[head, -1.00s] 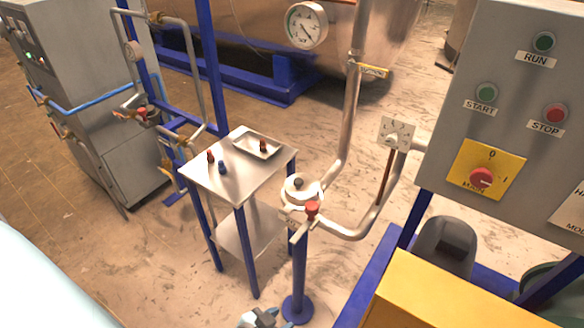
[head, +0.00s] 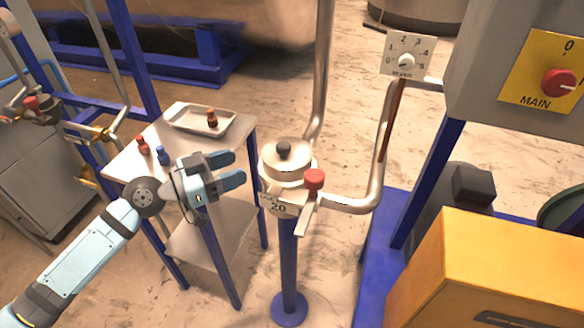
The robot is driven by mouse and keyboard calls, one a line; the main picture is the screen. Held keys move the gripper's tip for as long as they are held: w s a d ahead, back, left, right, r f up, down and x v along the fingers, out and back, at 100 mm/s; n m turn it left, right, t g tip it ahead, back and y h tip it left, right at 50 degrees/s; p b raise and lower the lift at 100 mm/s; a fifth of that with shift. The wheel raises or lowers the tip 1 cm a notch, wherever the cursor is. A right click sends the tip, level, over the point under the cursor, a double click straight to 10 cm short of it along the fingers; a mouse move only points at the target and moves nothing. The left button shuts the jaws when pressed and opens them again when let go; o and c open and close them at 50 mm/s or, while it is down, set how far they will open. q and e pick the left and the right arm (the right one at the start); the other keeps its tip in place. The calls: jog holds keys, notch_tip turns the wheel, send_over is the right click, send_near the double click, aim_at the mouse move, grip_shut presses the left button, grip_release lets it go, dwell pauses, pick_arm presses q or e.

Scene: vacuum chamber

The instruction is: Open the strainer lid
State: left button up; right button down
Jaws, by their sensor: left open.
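The strainer lid (head: 287,156) is a round metal cap with a dark knob (head: 283,148) on top. It sits level on the strainer body (head: 284,182), which stands on a blue post (head: 288,255). A red-capped handle (head: 314,180) is on the strainer's front right, above a tag reading 20. My left gripper (head: 238,170) is open and empty, just left of the strainer, with its fingers pointing right at about lid height. A gap shows between the fingertips and the lid. My right gripper is not in view.
A metal side table (head: 140,160) behind my left gripper holds a tray (head: 185,112) and small red and blue items. A pipe (head: 350,204) with a dial plate (head: 408,56) rises right of the strainer. A yellow box (head: 500,265) fills the lower right.

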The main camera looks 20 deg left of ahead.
aim_at(286, 145)
pick_arm(q)
jog(key=shift+h, duration=0.3)
jog(key=p+x, duration=0.1)
jog(key=x, duration=0.3)
jog(key=p+x, duration=0.1)
jog(key=x, duration=0.3)
jog(key=r+p+x, duration=0.1)
jog(key=x, duration=0.3)
jog(key=shift+w+p, duration=0.25)
jog(key=shift+p, duration=0.15)
jog(key=shift+w+d+f, duration=0.2)
jog(key=shift+w+d, duration=0.2)
jog(key=shift+d, duration=0.1)
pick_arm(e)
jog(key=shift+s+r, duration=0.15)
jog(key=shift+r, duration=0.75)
